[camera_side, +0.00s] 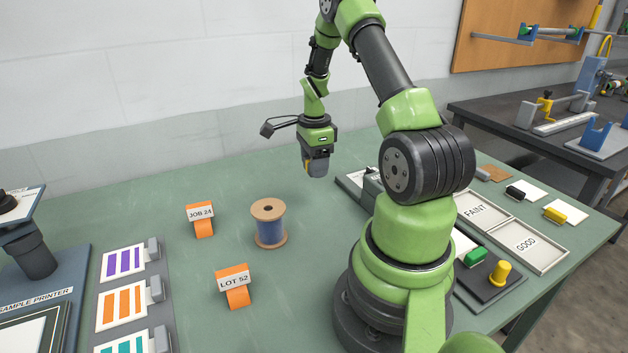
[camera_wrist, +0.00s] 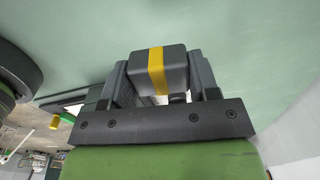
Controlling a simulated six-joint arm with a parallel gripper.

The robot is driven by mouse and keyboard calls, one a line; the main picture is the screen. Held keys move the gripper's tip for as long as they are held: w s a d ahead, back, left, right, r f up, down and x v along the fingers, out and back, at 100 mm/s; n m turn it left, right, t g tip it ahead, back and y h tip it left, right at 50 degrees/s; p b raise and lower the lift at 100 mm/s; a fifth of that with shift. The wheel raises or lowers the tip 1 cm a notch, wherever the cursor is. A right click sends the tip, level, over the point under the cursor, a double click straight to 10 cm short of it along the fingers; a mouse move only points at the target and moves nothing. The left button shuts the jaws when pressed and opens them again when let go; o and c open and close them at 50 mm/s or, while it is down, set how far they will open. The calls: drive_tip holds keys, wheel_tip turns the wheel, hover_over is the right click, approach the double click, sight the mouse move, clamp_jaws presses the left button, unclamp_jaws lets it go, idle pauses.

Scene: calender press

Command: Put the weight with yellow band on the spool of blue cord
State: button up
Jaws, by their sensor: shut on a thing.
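The weight with yellow band (camera_wrist: 173,70) is a dark grey block with a yellow stripe, held between the two fingers of my gripper (camera_wrist: 160,85) in the wrist view. In the side view my gripper (camera_side: 317,164) is in the air above the table, behind and to the right of the spool of blue cord (camera_side: 270,228); the weight is mostly hidden there. The spool stands upright on the green table, with tan wooden end discs and a hole in its top. Its top is bare.
Orange stands labelled JOB 24 (camera_side: 202,219) and LOT 52 (camera_side: 234,286) stand left of and in front of the spool. A sample printer (camera_side: 40,290) and colour swatches (camera_side: 123,302) lie at the left. Trays marked FAINT (camera_side: 478,212) and GOOD (camera_side: 527,246) lie at the right.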

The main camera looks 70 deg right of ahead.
drive_tip(key=w+a+r, duration=0.3)
drive_tip(key=a+r, duration=0.3)
drive_tip(key=a, duration=0.1)
drive_tip(key=n, duration=0.1)
approach(268, 208)
wheel_tip(268, 208, down, 2)
drive_tip(key=shift+s+f, duration=0.1)
drive_tip(key=shift+f, duration=2.45)
drive_tip(key=o, duration=1.2)
drive_tip(key=shift+f, duration=0.15)
